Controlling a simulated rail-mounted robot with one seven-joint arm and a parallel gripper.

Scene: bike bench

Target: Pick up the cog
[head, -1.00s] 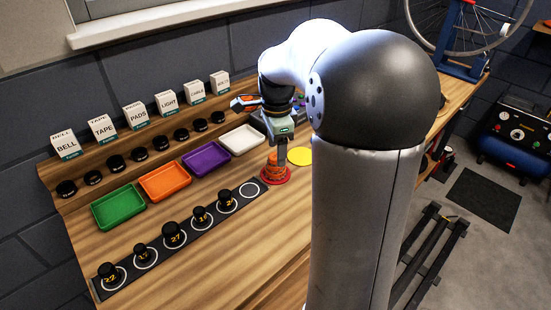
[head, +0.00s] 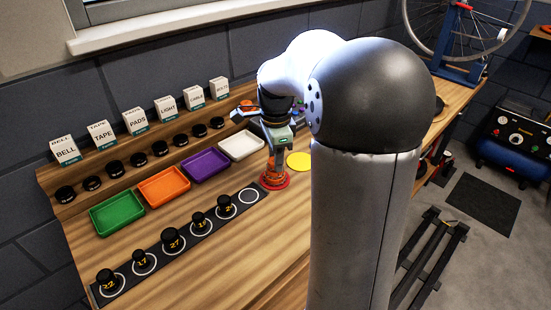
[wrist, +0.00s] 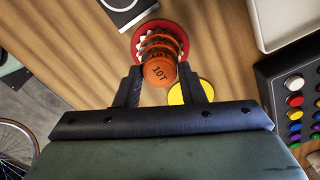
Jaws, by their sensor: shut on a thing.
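The cog (wrist: 159,71) is an orange stepped stack with toothed rings and a top marked 10T. It stands over a red disc (wrist: 178,27) on the wooden bench. In the head view the cog (head: 270,172) shows partly below my gripper (head: 276,158), above the red disc (head: 283,184). In the wrist view the two fingers of my gripper (wrist: 160,78) lie on either side of the cog's top and are shut on it. I cannot tell whether the cog's base touches the disc.
A yellow disc (head: 299,161) lies right of the red one. A dark strip (head: 186,238) with ringed places holds several black numbered pieces; its right-end ring (head: 249,196) is empty. Green (head: 117,214), orange (head: 164,187), purple (head: 205,164) and white (head: 241,145) trays stand behind.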

